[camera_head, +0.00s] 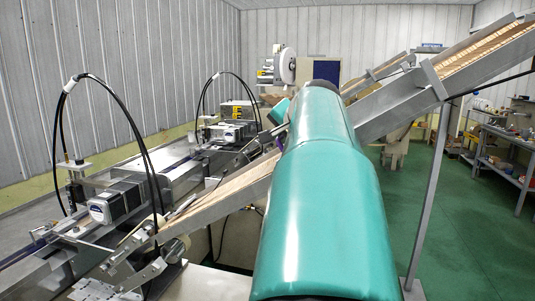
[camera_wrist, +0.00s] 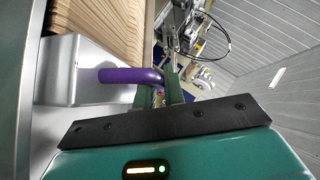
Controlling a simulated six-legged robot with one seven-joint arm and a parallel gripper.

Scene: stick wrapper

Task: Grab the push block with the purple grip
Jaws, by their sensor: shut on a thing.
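In the wrist view, the push block (camera_wrist: 72,68) is a grey metal block beside a row of thin wooden sticks. Its purple grip (camera_wrist: 125,75) sticks out to the right and bends down at its end. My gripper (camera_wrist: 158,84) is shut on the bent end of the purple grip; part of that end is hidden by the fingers. In the head view, my teal arm reaches forward over the machine and hides most of the block and grip.
The sloping stick chute (camera_head: 240,190) runs from lower left to upper right, behind my arm, with wooden sticks (camera_head: 490,45) in its upper part. A metal support leg (camera_head: 428,195) stands on the right. Wrapping machinery (camera_head: 120,205) fills the left. Green floor lies open at the right.

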